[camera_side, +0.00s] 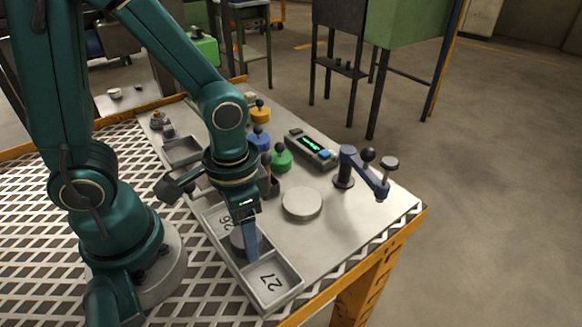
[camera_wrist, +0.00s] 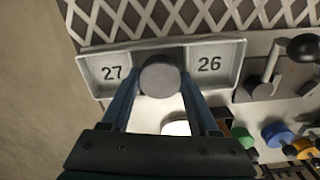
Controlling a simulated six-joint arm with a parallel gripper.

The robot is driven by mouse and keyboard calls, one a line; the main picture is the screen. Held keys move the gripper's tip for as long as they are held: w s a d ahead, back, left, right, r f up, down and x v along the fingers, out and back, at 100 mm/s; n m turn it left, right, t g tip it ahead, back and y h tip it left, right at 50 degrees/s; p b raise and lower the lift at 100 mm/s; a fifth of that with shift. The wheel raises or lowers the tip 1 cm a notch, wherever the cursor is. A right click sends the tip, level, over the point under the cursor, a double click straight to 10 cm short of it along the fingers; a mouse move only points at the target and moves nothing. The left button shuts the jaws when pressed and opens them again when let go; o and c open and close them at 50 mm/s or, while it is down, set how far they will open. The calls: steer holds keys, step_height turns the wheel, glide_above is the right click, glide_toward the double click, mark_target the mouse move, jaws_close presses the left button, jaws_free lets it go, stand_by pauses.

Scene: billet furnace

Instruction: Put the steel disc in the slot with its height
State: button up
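The steel disc (camera_wrist: 160,79), a grey cylinder, sits between my fingertips in the wrist view and touches both. In the side view the disc (camera_side: 240,238) is partly hidden by a finger. My gripper (camera_side: 249,248) points down, shut on the disc. The two-slot tray (camera_side: 285,300) has one slot marked 26 and one marked 27. In the wrist view the tray (camera_wrist: 90,74) shows 27 left and 26 right of the disc. The disc is over the middle, between the numbers; its clearance cannot be told. The gauge display (camera_side: 311,145) is lit green, too small to read.
A pale round plate (camera_side: 302,204) lies on the bench right of the tray. A blue swing arm with knobs (camera_side: 362,172) stands beyond it. Green (camera_side: 281,158), blue (camera_side: 258,140) and yellow (camera_side: 260,112) knobbed pieces stand behind. The bench's front right corner is clear.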

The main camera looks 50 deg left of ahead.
steer(key=a+r+n+t, duration=0.1)
steer(key=r+t, duration=0.1)
steer(key=r, duration=0.4)
steer(key=a+r+n+t, duration=0.1)
steer(key=a+r+t, duration=0.1)
steer(key=r, duration=0.4)
steer(key=shift+a+r+t, duration=0.3)
steer(key=shift+r+t, duration=0.1)
steer(key=shift+t, duration=0.4)
steer(key=shift+w, duration=0.1)
stand_by(1.0)
